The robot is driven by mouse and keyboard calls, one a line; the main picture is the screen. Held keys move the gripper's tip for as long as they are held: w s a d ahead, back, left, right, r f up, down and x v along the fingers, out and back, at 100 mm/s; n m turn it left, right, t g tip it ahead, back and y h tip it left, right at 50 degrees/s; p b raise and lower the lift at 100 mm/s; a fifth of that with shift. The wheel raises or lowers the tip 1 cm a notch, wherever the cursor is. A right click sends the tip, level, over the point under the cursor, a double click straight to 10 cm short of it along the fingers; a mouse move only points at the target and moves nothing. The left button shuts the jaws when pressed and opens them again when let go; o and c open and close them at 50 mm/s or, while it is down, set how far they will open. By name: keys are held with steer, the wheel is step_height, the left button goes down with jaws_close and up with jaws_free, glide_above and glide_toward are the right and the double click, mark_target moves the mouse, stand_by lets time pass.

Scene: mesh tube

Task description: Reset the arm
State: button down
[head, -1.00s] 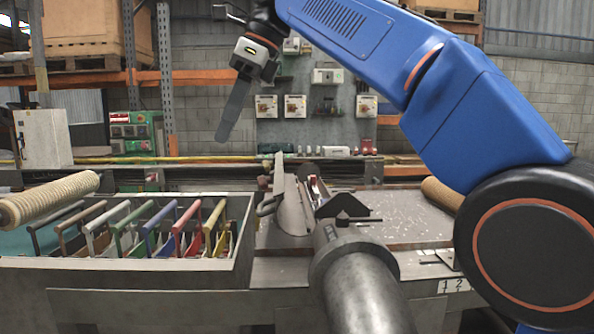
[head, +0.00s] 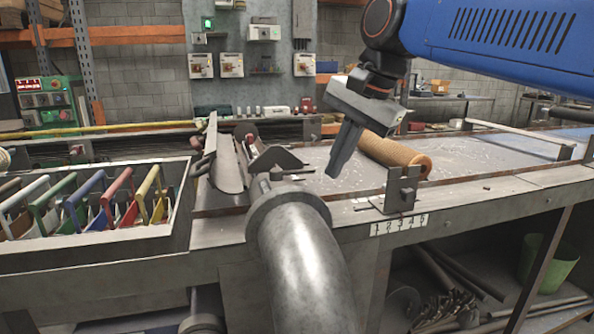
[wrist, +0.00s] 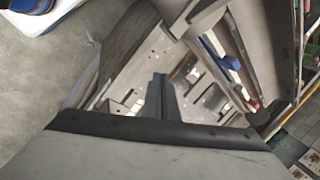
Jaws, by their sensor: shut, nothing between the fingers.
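My blue arm (head: 490,40) reaches in from the upper right of the head view. My gripper (head: 345,150) hangs from it above the workbench, its long grey fingers pointing down and slightly left. The fingers are together with nothing between them. In the wrist view the closed fingers (wrist: 160,95) show at the centre, over the bench. The gripper appears in front of the left end of a tan mesh roll (head: 405,158), and I cannot tell how far apart they are.
A box of several coloured-handled frames (head: 180,220) sits on the bench at left. A large grey pipe (head: 300,250) rises in front. A metal bracket (head: 400,190) stands at the bench edge. A green bin (head: 548,258) and loose rods lie below.

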steer(key=s+d+f+n+h, duration=0.1)
steer(key=s+d+f+n, duration=0.1)
steer(key=s+d+f, duration=0.3)
steer(key=s+d+f+n+t+h, duration=0.1)
steer(key=s+d+f+n, duration=0.2)
steer(key=f, duration=1.1)
steer(key=s+d+f+n+t+h, duration=0.1)
steer(key=s+d+f+n, duration=0.2)
steer(key=s+d+f, duration=0.6)
steer(key=d+f, duration=0.1)
steer(key=d, duration=0.3)
steer(key=shift+s+d+f, duration=0.15)
